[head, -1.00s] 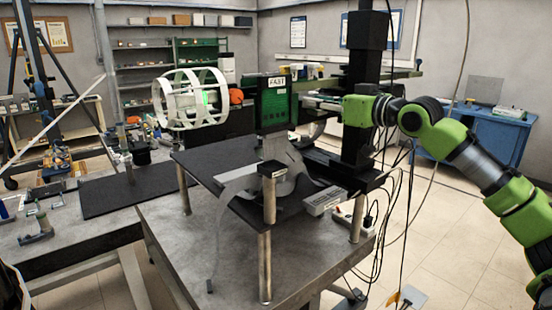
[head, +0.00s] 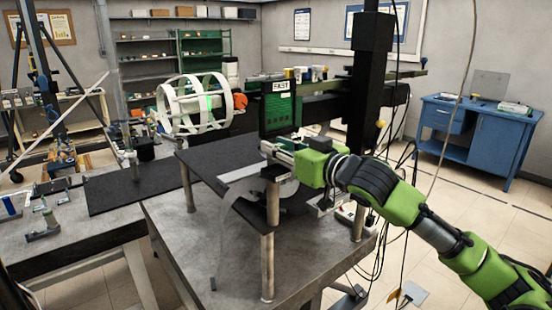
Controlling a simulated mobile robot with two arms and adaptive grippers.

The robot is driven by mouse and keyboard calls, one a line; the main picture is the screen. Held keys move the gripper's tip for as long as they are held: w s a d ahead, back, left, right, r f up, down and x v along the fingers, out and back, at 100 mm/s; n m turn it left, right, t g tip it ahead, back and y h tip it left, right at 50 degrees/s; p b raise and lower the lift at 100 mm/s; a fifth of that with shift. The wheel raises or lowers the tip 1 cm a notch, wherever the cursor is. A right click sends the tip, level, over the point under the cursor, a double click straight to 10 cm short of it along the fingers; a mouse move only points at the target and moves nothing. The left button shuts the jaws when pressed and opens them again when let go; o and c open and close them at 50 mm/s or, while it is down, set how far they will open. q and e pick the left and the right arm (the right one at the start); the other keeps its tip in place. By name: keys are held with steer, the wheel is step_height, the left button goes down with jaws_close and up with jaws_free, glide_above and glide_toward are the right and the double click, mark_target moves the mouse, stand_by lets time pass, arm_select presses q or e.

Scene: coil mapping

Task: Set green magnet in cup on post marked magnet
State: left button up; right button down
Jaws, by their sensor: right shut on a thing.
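My right gripper (head: 272,152) is over the top of a metal post at the front of the black raised plate. It is shut on the green magnet, which is too small and covered to make out. The post (head: 272,205) stands upright, with a small pale label near its top. Its cup is hidden behind the gripper and I cannot read the label. I cannot tell whether the gripper touches the post. My left gripper is not in view.
The black raised plate (head: 205,155) stands on legs on a grey table (head: 190,245). A white ring-frame coil (head: 195,105) is behind it. A dark column (head: 368,75) rises behind my right arm, with loose cables nearby. A blue cabinet (head: 478,135) is at the right, with open floor before it.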

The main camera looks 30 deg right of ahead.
steer(key=shift+a+f, duration=0.25)
step_height(320, 180, down, 2)
steer(key=shift+p, duration=0.5)
steer(key=shift+f, duration=0.65)
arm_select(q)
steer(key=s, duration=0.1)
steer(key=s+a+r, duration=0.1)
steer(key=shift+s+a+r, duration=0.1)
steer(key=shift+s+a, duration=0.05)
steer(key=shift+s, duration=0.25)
arm_select(e)
steer(key=shift+f, duration=0.15)
steer(key=c, duration=1.7)
jaws_free()
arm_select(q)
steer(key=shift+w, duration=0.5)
